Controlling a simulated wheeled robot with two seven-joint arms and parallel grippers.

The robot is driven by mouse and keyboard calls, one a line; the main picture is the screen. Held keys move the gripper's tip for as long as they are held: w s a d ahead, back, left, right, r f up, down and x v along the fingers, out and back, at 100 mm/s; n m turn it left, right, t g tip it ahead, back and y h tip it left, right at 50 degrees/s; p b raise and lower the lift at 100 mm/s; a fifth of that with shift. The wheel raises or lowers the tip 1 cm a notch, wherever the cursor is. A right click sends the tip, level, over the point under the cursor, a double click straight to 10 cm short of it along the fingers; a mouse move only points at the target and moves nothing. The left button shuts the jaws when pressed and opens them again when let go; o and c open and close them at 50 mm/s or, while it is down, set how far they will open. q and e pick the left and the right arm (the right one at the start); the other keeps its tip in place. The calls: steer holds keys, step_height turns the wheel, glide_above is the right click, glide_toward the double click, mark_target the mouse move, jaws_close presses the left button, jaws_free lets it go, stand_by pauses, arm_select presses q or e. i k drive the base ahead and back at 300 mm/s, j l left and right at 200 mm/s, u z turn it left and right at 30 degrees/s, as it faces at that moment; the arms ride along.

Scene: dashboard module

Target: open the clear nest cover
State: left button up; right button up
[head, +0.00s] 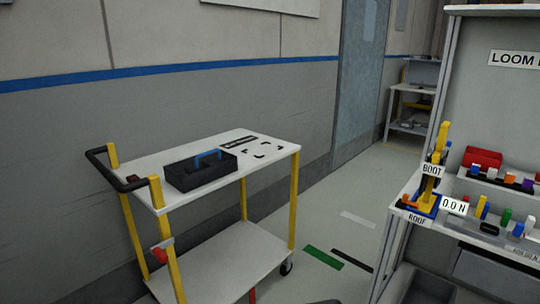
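No clear nest cover can be made out in the head view. A workbench (447,216) stands at the right, under a sign whose visible part reads "LOOM". On its near corner is a yellow and blue fixture (424,204) with labels reading "BOOT", "ROOF" and "0.0 N". Whether any clear part sits on it is too small to tell. Neither of my grippers shows in this view.
A white cart (140,174) with yellow legs and a black handle stands at the left. A dark tray with a blue handle (200,170) is on it. A red bin (482,157) and several coloured parts sit on the bench. Open floor (335,225) lies between.

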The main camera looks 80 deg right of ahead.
mark_target(201, 155)
steer(key=l+z, duration=0.1)
steer(key=z, duration=2.1)
